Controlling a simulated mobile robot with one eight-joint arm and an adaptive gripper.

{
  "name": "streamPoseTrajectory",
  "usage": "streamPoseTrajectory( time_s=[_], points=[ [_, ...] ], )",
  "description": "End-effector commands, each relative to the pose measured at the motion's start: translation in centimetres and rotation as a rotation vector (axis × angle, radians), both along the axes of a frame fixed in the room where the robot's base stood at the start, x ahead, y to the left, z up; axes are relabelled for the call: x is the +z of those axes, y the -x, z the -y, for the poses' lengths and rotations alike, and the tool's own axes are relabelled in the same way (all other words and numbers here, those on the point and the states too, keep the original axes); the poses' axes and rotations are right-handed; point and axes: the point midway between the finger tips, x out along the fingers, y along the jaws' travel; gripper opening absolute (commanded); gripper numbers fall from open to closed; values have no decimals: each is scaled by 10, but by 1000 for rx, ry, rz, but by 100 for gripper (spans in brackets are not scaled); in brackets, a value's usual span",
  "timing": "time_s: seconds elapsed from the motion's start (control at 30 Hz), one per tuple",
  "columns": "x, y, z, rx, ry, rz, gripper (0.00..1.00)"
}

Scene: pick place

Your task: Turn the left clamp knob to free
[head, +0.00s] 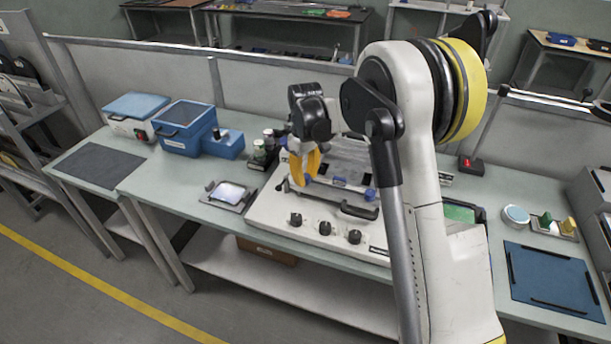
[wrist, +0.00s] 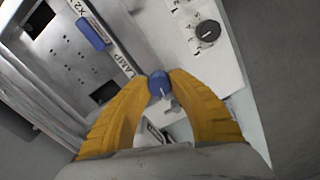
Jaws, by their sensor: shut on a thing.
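The left clamp knob is a small blue knob (wrist: 160,85) in the middle of the wrist view. My gripper (wrist: 160,78) has its yellow fingertips on both sides of it, shut on it. In the head view my gripper (head: 303,176) points down at the left end of the white bench unit (head: 268,212), and its fingers mostly hide the knob there. A second blue clamp knob (head: 369,194) is at the unit's right side; a blue clamp part (wrist: 91,34) also shows at upper left in the wrist view, beside a strip lettered "CLAMP X2".
Black dials (head: 325,228) line the unit's front panel; one dial (wrist: 207,31) is close to my fingers in the wrist view. A black handle (head: 358,211) sticks up at the right front. Small jars (head: 268,138) and a tray with a pale screen (head: 229,193) stand left of the unit.

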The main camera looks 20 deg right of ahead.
Motion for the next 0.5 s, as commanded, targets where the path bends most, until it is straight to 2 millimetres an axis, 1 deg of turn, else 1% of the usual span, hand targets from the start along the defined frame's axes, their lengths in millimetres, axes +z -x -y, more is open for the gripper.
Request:
streamPoseTrajectory(
  time_s=[0.2, 0.5],
  points=[
    [0, -1, -1, 94, -1, 3, 0],
    [0, -1, -1, 140, -1, 3, 0]
  ],
)
